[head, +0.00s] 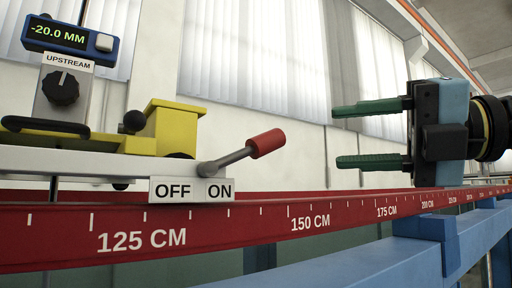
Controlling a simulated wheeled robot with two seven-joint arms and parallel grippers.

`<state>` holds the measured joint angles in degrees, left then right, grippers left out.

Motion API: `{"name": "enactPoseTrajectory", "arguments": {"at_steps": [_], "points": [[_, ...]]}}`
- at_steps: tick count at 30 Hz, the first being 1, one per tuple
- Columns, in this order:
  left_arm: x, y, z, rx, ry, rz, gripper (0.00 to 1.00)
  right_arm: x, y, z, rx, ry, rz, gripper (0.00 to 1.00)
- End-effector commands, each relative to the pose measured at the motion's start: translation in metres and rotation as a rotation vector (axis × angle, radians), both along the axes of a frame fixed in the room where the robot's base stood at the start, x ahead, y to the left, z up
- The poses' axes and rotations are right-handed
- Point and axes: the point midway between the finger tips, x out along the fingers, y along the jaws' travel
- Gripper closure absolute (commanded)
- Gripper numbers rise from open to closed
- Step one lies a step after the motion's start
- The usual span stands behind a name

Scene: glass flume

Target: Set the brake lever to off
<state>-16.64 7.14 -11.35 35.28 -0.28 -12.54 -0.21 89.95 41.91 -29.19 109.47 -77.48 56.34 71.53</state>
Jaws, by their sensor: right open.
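The brake lever (232,158) is a grey metal rod with a red cylindrical grip (266,143). It pivots above the OFF/ON label (192,190) and leans up to the right, over the ON side. My right gripper (352,136) comes in from the right with two green fingers spread apart and empty. It is to the right of the red grip, apart from it, and roughly level with it. My left gripper is not in view.
The lever sits on a white carriage plate (80,163) with a yellow block (170,126), a black knob and a display reading -20.0 MM (58,35). A red rail (255,222) with a centimetre scale and blue beams run below. Space between gripper and lever is clear.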

Motion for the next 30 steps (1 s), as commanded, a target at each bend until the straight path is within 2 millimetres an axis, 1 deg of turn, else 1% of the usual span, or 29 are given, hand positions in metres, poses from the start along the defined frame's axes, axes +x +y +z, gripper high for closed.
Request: {"name": "enactPoseTrajectory", "arguments": {"at_steps": [2, 5, 10, 15, 18, 21, 25, 30], "points": [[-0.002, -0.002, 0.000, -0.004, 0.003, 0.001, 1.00, 0.001, 0.003, 0.001, -0.011, 0.000, -0.009, 0.54], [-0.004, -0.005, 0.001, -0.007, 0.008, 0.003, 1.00, 0.005, 0.013, 0.001, -0.012, 0.001, -0.008, 0.54], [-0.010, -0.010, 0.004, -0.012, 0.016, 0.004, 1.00, 0.017, 0.045, 0.002, -0.011, 0.001, -0.004, 0.54], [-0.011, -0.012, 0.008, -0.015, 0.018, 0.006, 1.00, 0.030, 0.079, 0.002, -0.010, 0.001, -0.005, 0.54], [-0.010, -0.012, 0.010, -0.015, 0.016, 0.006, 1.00, 0.037, 0.096, 0.002, -0.009, 0.001, -0.005, 0.54], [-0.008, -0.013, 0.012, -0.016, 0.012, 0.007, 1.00, 0.042, 0.109, 0.002, -0.009, 0.000, -0.006, 0.54], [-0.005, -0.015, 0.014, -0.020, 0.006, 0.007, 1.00, 0.047, 0.119, 0.002, -0.008, -0.001, -0.007, 0.54], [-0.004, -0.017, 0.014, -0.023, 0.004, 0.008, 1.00, 0.048, 0.123, 0.001, -0.008, -0.001, -0.008, 0.54]]}}
